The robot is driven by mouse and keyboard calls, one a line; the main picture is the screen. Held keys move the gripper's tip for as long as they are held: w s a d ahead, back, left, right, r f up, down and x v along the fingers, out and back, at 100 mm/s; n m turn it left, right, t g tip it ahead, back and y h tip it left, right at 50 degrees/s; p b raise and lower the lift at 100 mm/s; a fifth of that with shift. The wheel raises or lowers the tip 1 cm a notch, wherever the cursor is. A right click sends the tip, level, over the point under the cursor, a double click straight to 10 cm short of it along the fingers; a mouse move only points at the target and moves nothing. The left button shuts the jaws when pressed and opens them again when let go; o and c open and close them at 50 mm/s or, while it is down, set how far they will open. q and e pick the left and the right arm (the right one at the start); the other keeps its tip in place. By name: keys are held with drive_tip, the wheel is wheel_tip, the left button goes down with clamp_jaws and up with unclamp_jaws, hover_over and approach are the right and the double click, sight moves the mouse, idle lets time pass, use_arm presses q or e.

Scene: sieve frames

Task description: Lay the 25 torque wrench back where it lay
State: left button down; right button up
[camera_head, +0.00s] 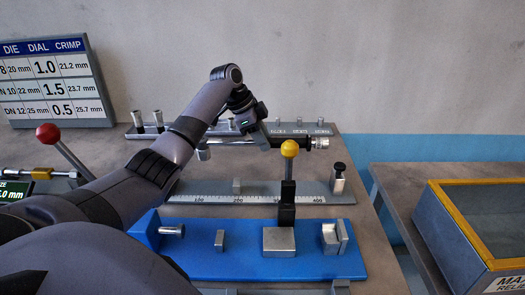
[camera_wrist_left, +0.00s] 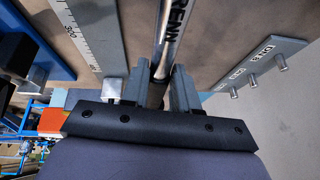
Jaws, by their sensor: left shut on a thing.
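The torque wrench (camera_head: 235,142) is a silver bar lying crosswise near the back of the bench in the head view, with a knurled end (camera_head: 319,142) at the right. My left gripper (camera_head: 266,142) is shut on it from above, around the shaft. In the left wrist view, the printed silver shaft (camera_wrist_left: 172,30) runs between the two fingers of my left gripper (camera_wrist_left: 160,85). Its number is not readable, and the gripper hides part of it. I cannot tell whether it touches the bench. My right gripper is not in view.
A grey plate with pegs (camera_head: 325,129) stands just behind the wrench. In front lie a ruler bar (camera_head: 260,198) and a blue fixture (camera_head: 205,265) with an upright yellow-knobbed lever (camera_head: 289,149). A red-knobbed lever (camera_head: 48,133) is at left, a yellow-edged box (camera_head: 455,210) at right.

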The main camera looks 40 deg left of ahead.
use_arm(q)
drive_tip(key=shift+f, duration=2.1)
drive_tip(key=c, duration=0.9)
unclamp_jaws()
drive_tip(key=shift+o, duration=0.2)
